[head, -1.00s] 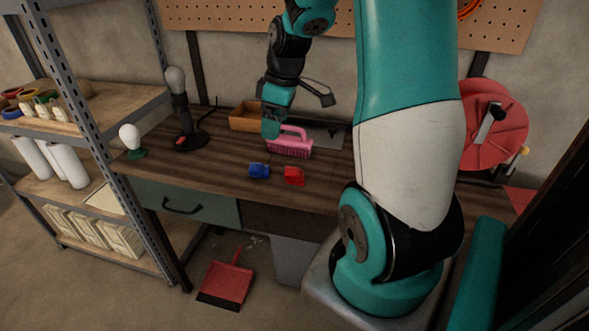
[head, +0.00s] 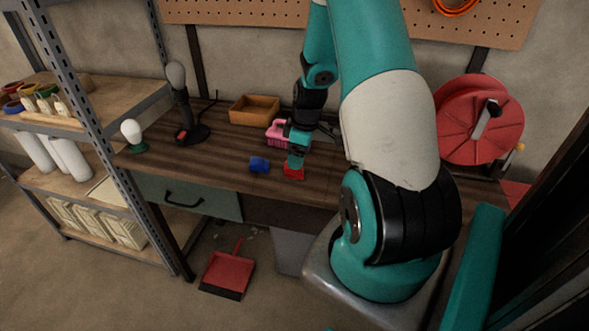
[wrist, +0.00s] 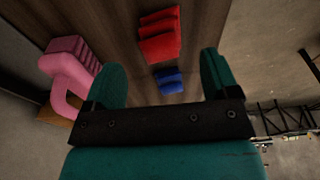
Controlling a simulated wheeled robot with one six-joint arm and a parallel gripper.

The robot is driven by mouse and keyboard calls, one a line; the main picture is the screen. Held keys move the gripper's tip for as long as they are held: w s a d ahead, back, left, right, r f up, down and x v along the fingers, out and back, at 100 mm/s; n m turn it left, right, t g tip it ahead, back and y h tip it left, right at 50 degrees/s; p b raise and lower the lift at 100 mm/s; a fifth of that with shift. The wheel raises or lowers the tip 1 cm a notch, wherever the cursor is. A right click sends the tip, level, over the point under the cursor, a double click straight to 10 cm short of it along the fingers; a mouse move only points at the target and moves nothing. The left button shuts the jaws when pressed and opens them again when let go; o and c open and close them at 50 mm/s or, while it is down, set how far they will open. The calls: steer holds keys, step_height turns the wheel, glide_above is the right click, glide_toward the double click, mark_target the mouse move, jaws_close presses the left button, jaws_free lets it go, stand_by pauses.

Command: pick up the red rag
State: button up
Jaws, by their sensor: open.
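The red rag (head: 293,172) lies folded on the wooden workbench (head: 225,165), near its front edge. In the wrist view the red rag (wrist: 160,34) shows as a ridged stack beyond the fingertips. My gripper (head: 296,163) is just above the red rag in the head view and partly covers it. In the wrist view my gripper (wrist: 160,80) has its fingers wide apart with nothing between them. The blue rag (head: 259,165) lies to the left of the red one. It also shows in the wrist view (wrist: 169,80), between the finger directions.
A pink brush (head: 276,132) stands behind the rags, partly hidden by my arm. A wooden tray (head: 254,110) is at the back. A black lamp stand (head: 183,115) and a white bulb (head: 131,132) are at the left. The bench between them and the rags is clear.

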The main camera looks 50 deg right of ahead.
mark_target(298, 175)
steer(key=f, duration=0.1)
steer(key=f+p, duration=0.1)
steer(key=f, duration=0.1)
steer(key=w+f, duration=0.1)
steer(key=f, duration=0.1)
steer(key=shift+a, duration=0.2)
steer(key=shift+r, duration=0.1)
steer(key=c, duration=1)
